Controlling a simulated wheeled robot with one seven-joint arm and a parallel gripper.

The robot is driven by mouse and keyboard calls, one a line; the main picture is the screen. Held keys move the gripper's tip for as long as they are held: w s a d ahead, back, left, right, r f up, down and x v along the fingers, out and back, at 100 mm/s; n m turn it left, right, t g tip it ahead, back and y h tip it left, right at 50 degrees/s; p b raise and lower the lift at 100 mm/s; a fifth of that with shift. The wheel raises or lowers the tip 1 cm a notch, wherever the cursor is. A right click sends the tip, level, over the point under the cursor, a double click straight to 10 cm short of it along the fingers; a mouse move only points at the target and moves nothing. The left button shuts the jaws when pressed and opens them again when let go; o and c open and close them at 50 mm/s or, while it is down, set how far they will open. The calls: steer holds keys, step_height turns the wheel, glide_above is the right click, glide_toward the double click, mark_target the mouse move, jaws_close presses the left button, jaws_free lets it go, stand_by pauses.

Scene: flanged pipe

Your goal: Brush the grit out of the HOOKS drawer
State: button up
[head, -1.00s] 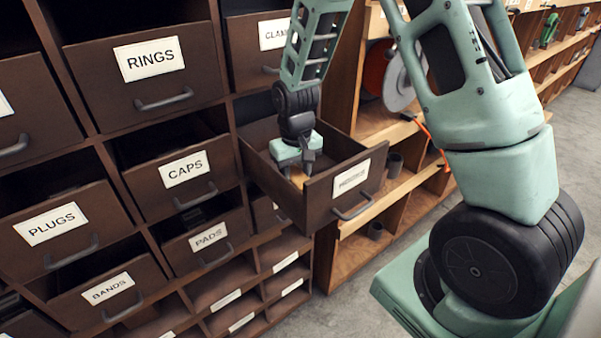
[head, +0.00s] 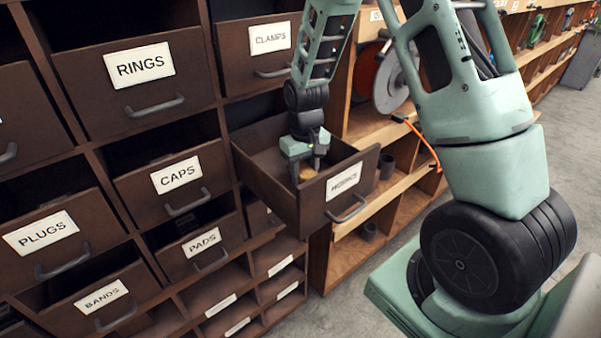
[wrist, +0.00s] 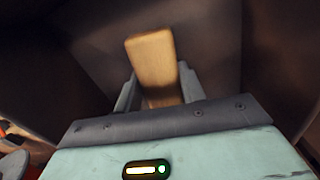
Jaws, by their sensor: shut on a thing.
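One drawer (head: 317,212) stands pulled out to the right of the CAPS drawer. Its label is too blurred to read for certain. My gripper (head: 306,168) reaches down into this drawer, close behind its front panel. It is shut on a tan wooden piece, seemingly the brush's handle (wrist: 151,62), which shows between the fingers in the wrist view. The brush's bristles are hidden. I cannot make out any grit; the drawer floor (wrist: 205,40) looks dark and plain in the wrist view.
Neighbouring drawers RINGS (head: 140,90), CAPS (head: 172,190), PADS (head: 200,250) and CLAMPS (head: 262,50) surround it. Wooden shelves (head: 400,205) stand to the right, with a grey disc (head: 392,85) and an orange cord (head: 425,145). The floor (head: 570,130) at right is clear.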

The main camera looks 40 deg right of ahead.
steer(key=shift+w+d, duration=0.1)
steer(key=shift+d, duration=2.25)
steer(key=shift+s+a, duration=0.2)
steer(key=shift+a, duration=4.7)
steer(key=shift+w+d+r+p, duration=0.1)
steer(key=shift+d+p, duration=0.2)
steer(key=shift+d, duration=2.2)
step_height(320, 180, up, 15)
steer(key=p, duration=1)
steer(key=shift+p, duration=0.4)
